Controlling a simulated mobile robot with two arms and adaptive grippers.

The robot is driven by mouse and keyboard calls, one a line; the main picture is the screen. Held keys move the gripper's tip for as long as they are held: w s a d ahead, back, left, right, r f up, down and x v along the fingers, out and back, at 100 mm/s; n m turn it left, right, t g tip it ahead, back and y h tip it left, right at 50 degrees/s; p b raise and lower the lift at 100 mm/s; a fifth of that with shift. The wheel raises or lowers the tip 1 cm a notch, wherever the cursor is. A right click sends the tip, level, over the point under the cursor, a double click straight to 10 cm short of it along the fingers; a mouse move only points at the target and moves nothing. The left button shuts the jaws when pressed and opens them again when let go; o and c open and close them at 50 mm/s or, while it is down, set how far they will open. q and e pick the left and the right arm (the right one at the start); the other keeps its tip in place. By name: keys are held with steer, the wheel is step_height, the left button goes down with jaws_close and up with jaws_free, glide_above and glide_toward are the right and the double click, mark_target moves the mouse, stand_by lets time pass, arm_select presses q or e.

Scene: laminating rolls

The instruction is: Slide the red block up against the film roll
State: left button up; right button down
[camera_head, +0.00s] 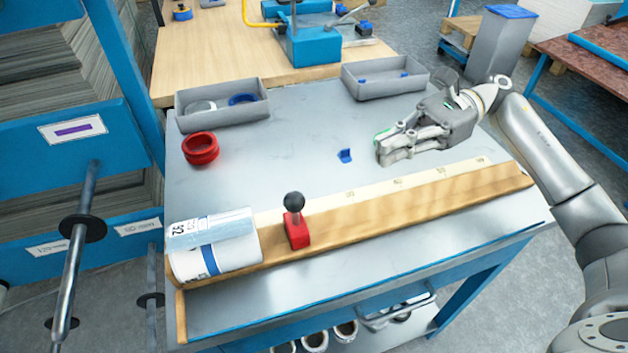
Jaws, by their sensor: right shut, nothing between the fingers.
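The red block (298,234) sits on the wooden rail (400,208) at the front of the metal table. It has a dark ball knob (294,200) on a short post. The film roll (212,249) is white and silver with a blue band and lies at the rail's left end. A short gap of bare wood separates the block from the roll. My right gripper (379,153) is shut and empty. It is above the table behind the rail, to the right of the block and apart from it. My left gripper is not in view.
A red tape ring (200,148) and a small blue piece (345,155) lie on the table (270,140). Two grey trays (222,106) (384,78) stand along its back edge. A scale strip (372,188) runs along the rail. The rail right of the block is clear.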

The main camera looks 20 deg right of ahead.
steer(key=p, duration=0.2)
glide_toward(296, 199)
steer(key=shift+g, duration=0.3)
steer(key=a+f, duration=0.1)
steer(key=a, duration=0.1)
steer(key=a+f, duration=0.2)
steer(key=shift+w+a+f, duration=0.1)
steer(key=shift+a+f, duration=0.15)
steer(key=shift+a, duration=0.05)
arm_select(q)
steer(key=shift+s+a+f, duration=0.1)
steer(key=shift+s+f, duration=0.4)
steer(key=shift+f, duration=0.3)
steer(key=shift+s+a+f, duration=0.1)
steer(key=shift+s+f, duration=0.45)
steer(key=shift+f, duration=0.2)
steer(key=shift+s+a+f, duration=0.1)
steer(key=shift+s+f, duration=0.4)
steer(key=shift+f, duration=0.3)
arm_select(e)
steer(key=shift+a+f, duration=0.15)
steer(key=shift+a, duration=0.3)
